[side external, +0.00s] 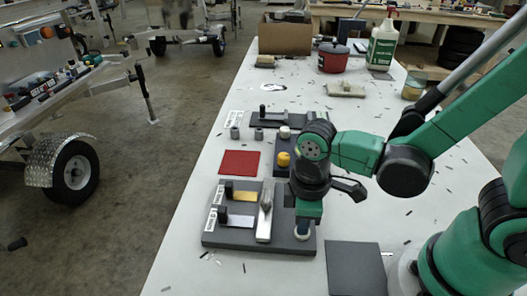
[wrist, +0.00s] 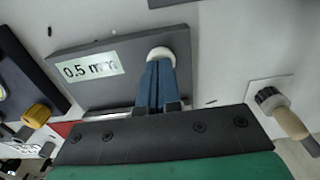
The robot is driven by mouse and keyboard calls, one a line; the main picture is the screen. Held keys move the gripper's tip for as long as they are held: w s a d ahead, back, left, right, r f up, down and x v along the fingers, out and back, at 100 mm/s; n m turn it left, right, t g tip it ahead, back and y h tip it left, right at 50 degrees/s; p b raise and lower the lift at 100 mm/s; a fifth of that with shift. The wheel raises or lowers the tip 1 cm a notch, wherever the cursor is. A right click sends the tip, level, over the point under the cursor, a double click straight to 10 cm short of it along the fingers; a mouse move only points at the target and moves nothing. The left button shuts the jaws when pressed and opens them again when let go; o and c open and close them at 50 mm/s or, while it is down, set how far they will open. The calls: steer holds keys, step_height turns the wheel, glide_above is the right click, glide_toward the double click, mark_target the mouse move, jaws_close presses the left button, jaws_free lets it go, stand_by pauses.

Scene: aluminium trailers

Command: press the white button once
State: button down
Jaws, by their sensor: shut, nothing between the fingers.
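A white round button-like cap (side external: 302,234) shows low at the tips of my gripper (side external: 304,226), near the front right edge of a dark board (side external: 235,238). In the wrist view, the shut blue fingers of my gripper (wrist: 160,68) end at a white round cap (wrist: 160,52) by the edge of a grey plate (wrist: 100,92) labelled 0.5 mm. The tips overlap the cap; I cannot tell whether they touch it. Another white round cap (side external: 285,131) stands farther back, behind a yellow cap (side external: 283,158). My gripper holds nothing.
A silver lever-like part (side external: 265,210) stands on the dark board, just left of my gripper. A red mat (side external: 239,163) lies behind it. A dark flat plate (side external: 356,268) lies at front right. A cardboard box (side external: 285,36), red pot (side external: 332,58) and white jug (side external: 382,45) stand at the back.

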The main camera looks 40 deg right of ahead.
stand_by(0.3)
step_height(320, 180, up, 14)
stand_by(0.8)
stand_by(0.5)
steer(key=w+d+f+m+t, duration=0.3)
steer(key=w+d+m+t, duration=0.1)
steer(key=d+m+t, duration=0.3)
steer(key=shift+w+d+m, duration=0.35)
steer(key=shift+d+m, duration=0.25)
steer(key=shift+m, duration=0.4)
steer(key=c, duration=1.5)
jaws_free()
